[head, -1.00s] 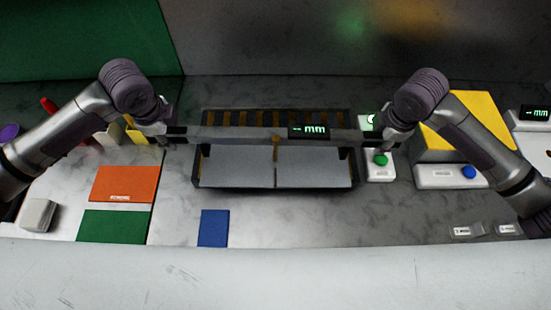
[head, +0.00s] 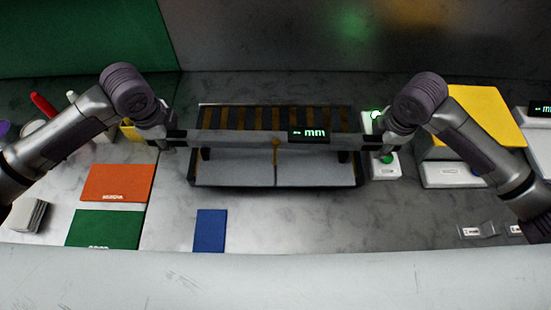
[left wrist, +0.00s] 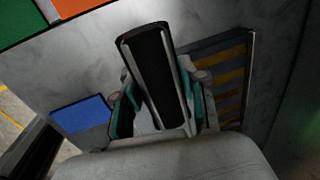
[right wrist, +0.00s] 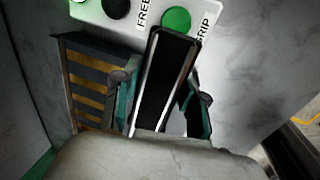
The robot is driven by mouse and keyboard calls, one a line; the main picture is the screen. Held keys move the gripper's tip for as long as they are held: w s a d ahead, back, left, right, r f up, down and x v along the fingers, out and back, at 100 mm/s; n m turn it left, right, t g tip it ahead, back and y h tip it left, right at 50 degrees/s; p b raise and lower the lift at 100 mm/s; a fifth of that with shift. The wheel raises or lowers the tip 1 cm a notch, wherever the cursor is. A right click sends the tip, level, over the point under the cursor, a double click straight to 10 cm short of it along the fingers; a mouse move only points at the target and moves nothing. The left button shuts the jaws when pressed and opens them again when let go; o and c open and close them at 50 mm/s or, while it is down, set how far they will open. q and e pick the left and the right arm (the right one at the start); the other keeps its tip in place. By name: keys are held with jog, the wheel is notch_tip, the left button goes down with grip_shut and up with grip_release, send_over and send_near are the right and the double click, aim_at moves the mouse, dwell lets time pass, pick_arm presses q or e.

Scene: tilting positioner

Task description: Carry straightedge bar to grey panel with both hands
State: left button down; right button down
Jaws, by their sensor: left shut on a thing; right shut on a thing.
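The straightedge bar (head: 240,137), long and grey with dark ends and a lit "mm" display (head: 309,135), is level across the middle of the head view. My left gripper (head: 168,139) is shut on its left end and my right gripper (head: 386,141) on its right end. In the wrist views the bar's dark end stands between the teal-lined fingers of the left gripper (left wrist: 160,108) and the right gripper (right wrist: 160,105). The grey panel (head: 235,173), in two halves with a tan seam, shows below the bar in the picture; the bar hides part of its frame.
A dark slatted frame (head: 275,117) lies behind the bar. A white box with green buttons (head: 385,172) is by my right gripper, with a yellow wedge block (head: 490,115) further right. Orange (head: 117,183), green (head: 103,229) and blue (head: 210,231) mats lie at front left.

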pick_arm(q)
jog(key=shift+f+b, duration=0.6)
jog(key=shift+f, duration=0.05)
pick_arm(e)
jog(key=shift+f, duration=0.6)
pick_arm(q)
jog(key=c, duration=1.1)
grip_release()
jog(key=shift+f, duration=0.25)
pick_arm(e)
jog(key=c, duration=1.1)
grip_release()
jog(key=shift+f, duration=0.3)
pick_arm(q)
jog(key=o, duration=0.5)
jog(key=shift+s+r, duration=0.15)
jog(key=shift+r, duration=0.05)
jog(key=shift+c, duration=0.2)
pick_arm(e)
jog(key=o, duration=0.5)
jog(key=shift+s+r, duration=0.15)
jog(key=shift+r, duration=0.05)
jog(key=shift+c, duration=0.2)
pick_arm(q)
jog(key=shift+r, duration=0.1)
